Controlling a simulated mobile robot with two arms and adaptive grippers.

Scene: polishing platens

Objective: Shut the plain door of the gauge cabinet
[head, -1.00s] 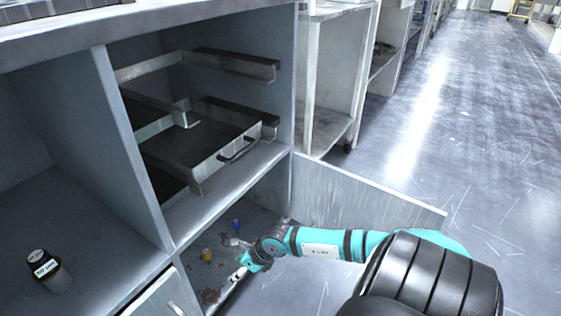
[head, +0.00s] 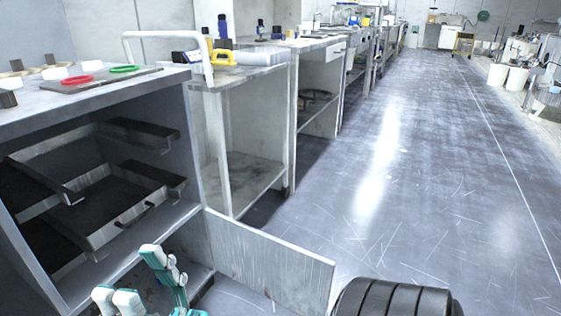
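The gauge cabinet (head: 190,120) stands at the left. Its plain grey door (head: 268,262) is wide open, standing out to the right from the hinge edge of the lower compartment. The teal and white parts of my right arm and gripper (head: 168,274) are in front of the lower opening, to the left of the door and apart from it in the picture. The fingertips cannot be made out, so their opening is unclear. My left gripper is not seen. Much of the lower compartment is hidden or cut off by the bottom edge.
A sliding tray (head: 110,220) with handles sits in the upper compartment. A red ring (head: 77,80) and a green ring (head: 125,69) lie on the cabinet top. An open workbench (head: 240,140) stands behind.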

